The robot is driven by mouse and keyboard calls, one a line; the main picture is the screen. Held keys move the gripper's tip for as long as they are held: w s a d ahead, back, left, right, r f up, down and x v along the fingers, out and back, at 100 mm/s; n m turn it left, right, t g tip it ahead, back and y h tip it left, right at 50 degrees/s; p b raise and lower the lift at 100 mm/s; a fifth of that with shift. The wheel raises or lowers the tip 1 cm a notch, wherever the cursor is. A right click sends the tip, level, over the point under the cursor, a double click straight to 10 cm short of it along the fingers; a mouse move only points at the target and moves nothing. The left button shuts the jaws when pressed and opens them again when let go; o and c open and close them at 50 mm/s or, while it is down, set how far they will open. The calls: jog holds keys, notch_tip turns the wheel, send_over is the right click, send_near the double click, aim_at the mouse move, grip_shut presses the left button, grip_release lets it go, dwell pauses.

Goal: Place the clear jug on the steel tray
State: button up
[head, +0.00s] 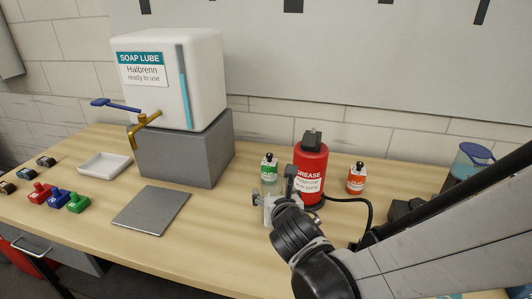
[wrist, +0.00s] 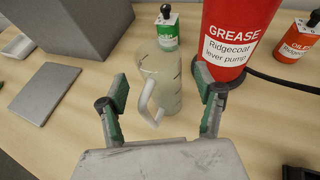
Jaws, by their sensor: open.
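The clear jug (wrist: 166,88) stands upright on the bench in the wrist view, with its handle toward me. In the head view the jug (head: 267,207) is partly hidden by my gripper. My gripper (wrist: 161,84) is open, with one finger on each side of the jug's near side; I cannot tell whether either touches it. In the head view my gripper (head: 273,193) is low over the bench, left of the red grease pump. The steel tray (head: 152,210) is a flat, empty grey plate to the left; it also shows in the wrist view (wrist: 46,92).
The red grease pump (head: 310,172) with its black hose is close on the right. A green-labelled bottle (head: 269,168) is behind the jug.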

jog(key=shift+x, duration=1.7)
grip_shut()
jog(key=shift+r, duration=0.1)
